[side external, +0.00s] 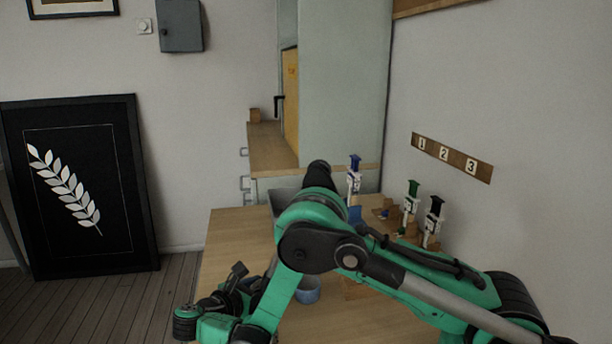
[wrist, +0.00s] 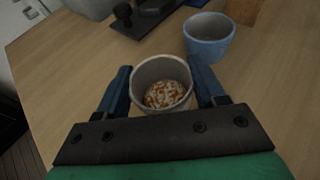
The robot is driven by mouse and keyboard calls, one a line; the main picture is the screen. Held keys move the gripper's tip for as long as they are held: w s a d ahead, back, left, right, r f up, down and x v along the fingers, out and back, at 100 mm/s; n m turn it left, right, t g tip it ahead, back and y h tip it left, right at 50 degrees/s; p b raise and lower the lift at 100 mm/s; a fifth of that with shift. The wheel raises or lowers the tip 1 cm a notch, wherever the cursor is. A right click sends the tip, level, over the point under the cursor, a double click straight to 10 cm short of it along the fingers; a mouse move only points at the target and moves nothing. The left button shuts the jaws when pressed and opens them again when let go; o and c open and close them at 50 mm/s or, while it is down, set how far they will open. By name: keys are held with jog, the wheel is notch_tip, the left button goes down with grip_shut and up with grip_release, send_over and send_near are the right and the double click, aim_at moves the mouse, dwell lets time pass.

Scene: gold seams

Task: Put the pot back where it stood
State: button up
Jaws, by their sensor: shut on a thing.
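A pale grey pot (wrist: 160,66) with white, orange-speckled contents sits between the blue fingers of my gripper (wrist: 160,76) in the wrist view. The fingers are shut on it from left and right, and I look down into its open top. It appears upright. I cannot tell whether its base touches the table. A blue pot (wrist: 206,50) stands just beyond it to the right, apart from it; it also shows in the side view (side external: 308,292). In the side view my arm hides the held pot.
The wooden table (wrist: 75,60) has bare room left of the held pot. A dark device (wrist: 145,15) stands beyond it. Blue (side external: 354,178), green (side external: 410,203) and black (side external: 432,222) topped upright items stand by the wall, below a 1-2-3 plaque (side external: 451,158).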

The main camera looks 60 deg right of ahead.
jog(key=shift+f, duration=0.25)
jog(key=o, duration=1.4)
jog(key=shift+a, duration=0.1)
jog(key=v, duration=0.5)
jog(key=shift+r, duration=0.1)
jog(key=r, duration=0.1)
jog(key=r+m+y, duration=0.1)
jog(key=w+d+r+y, duration=0.1)
jog(key=shift+r+m+t, duration=0.2)
jog(key=shift+m+t, duration=0.1)
jog(key=shift+t, duration=0.1)
jog(key=s+r+m+t+y, duration=0.2)
jog(key=s+m+y, duration=0.1)
jog(key=m+y, duration=0.1)
jog(key=s+r+m+t+y, duration=0.2)
jog(key=s+r+m+y, duration=0.1)
jog(key=m, duration=0.3)
jog(key=s+r+m+t+y, duration=0.2)
jog(key=s+m+y, duration=0.1)
jog(key=m+y, duration=0.1)
jog(key=shift+s+a+r+m+y, duration=0.2)
jog(key=shift+r+m+y, duration=0.2)
jog(key=shift+m, duration=0.5)
